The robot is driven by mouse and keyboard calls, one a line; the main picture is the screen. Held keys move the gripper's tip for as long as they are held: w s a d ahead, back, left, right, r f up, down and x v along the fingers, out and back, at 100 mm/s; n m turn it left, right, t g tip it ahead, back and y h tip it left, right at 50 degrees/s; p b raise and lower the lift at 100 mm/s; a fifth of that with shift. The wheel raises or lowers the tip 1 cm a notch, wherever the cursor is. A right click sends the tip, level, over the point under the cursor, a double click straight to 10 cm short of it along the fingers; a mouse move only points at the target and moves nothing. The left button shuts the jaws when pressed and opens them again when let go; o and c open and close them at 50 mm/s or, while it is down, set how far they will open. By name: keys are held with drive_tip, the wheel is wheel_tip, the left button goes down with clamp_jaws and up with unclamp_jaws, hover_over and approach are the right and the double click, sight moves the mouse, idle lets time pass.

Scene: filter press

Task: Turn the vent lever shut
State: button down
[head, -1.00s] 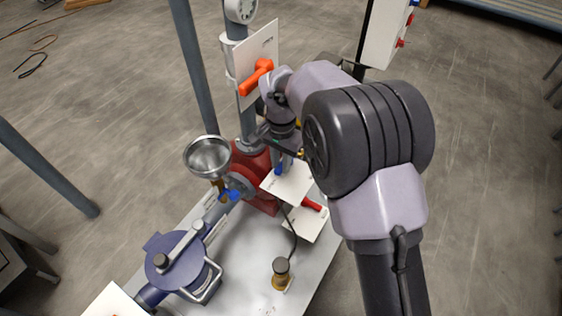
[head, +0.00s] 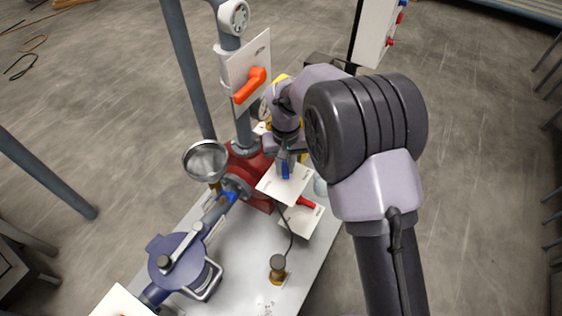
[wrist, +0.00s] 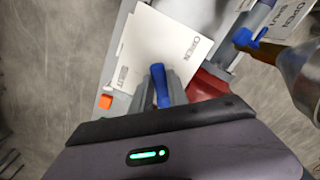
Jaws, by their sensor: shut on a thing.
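The blue vent lever (wrist: 159,80) stands over a white plate (wrist: 150,45) marked OPEN and SHUT in the wrist view. Its free end points up the picture, between the two words. My gripper (head: 287,160) is at the lever and shut on it. In the head view the blue lever (head: 285,171) shows just below my gripper, over its white plate (head: 282,187).
A metal funnel (head: 206,161) and another blue lever (head: 229,196) stand to the left. An orange lever (head: 250,85) on an upright panel is close behind. A red lever (head: 306,202) sits low right. A blue lidded vessel (head: 180,262) stands at front left.

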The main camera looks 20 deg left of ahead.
drive_tip(key=shift+w+d+r+n+p, duration=0.1)
drive_tip(key=shift+w+d+n+p, duration=0.4)
drive_tip(key=shift+n, duration=1.15)
drive_tip(key=shift+w+d+f+n+p, duration=0.1)
drive_tip(key=shift+w+n+p, duration=0.4)
drive_tip(key=shift+n+p, duration=0.85)
drive_tip(key=shift+w+d+r+n+p, duration=0.1)
drive_tip(key=shift+w+d+n+p, duration=0.3)
drive_tip(key=shift+n, duration=1.6)
drive_tip(key=shift+w+a, duration=0.15)
drive_tip(key=c, duration=1.3)
unclamp_jaws()
wheel_tip(320, 180, up, 17)
drive_tip(key=p, duration=0.2)
drive_tip(key=shift+r+p, duration=0.15)
drive_tip(key=shift+p, duration=0.25)
